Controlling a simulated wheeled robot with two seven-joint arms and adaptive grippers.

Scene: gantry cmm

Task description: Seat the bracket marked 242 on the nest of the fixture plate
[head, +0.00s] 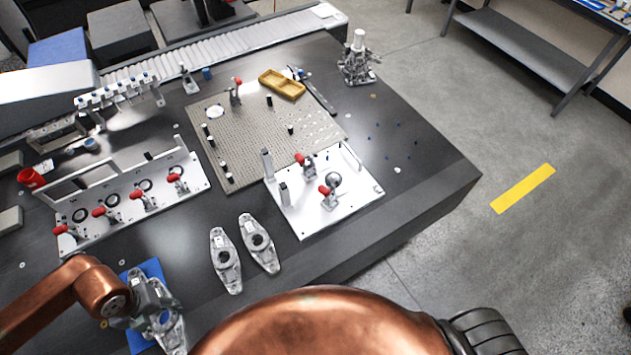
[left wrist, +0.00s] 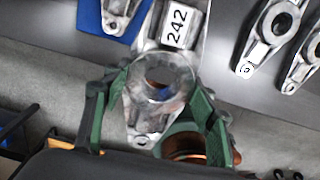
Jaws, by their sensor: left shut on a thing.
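The bracket marked 242 (left wrist: 155,90) is a grey metal casting with a round bore, its white 242 label facing up in the left wrist view. My left gripper (left wrist: 160,82) is shut on it, green-padded fingers on both sides of the ring. In the head view my left gripper (head: 150,300) and the bracket (head: 168,326) are at the lower left, over a blue mat (head: 138,343). The white fixture plate (head: 305,222) lies right of centre, with upright posts, red-handled clamps and a round metal piece. Its nest cannot be clearly told apart.
Two similar brackets (head: 225,262) (head: 259,243) lie between my left gripper and the plate. A long fixture with several red clamps (head: 128,215) stands at left. A perforated board (head: 250,135) is behind the plate. Dark table is clear right of the plate.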

